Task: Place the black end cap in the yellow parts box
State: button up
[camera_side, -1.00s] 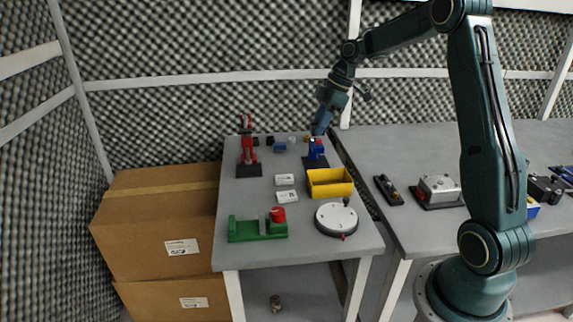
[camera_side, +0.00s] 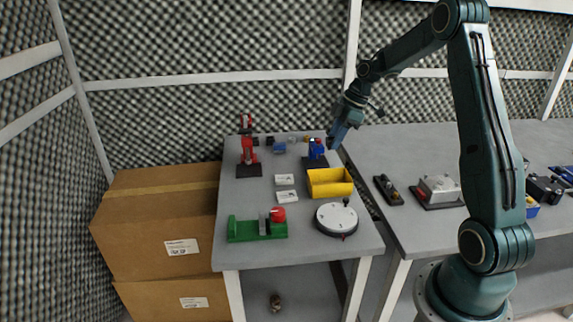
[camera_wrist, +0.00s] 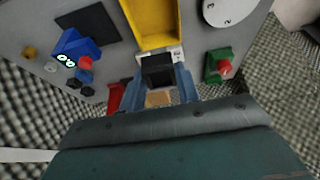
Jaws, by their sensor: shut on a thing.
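My gripper (camera_side: 334,146) hangs over the right edge of the table, beside the blue device and behind the yellow parts box (camera_side: 330,194). In the wrist view, the blue fingers of my gripper (camera_wrist: 157,82) are shut on the black end cap (camera_wrist: 158,69), a dark blocky piece. The cap cannot be made out in the side view. The yellow box (camera_wrist: 149,22) shows at the top of the wrist view, beyond the cap. The box is open-topped, and what I see of its inside looks empty.
A blue device (camera_side: 316,150) on a black plate stands behind the box. A red device (camera_side: 248,155) is at the back left. White blocks (camera_side: 286,180) lie left of the box. A round white dial (camera_side: 336,218) and a green fixture (camera_side: 257,229) stand in front.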

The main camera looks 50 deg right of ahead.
notch_tip(320, 180, down, 10)
jog(key=shift+f, duration=0.25)
jog(key=shift+f, duration=0.15)
jog(key=shift+f, duration=2)
jog(key=shift+f, duration=0.1)
jog(key=o, duration=0.7)
jog(key=v, duration=1.2)
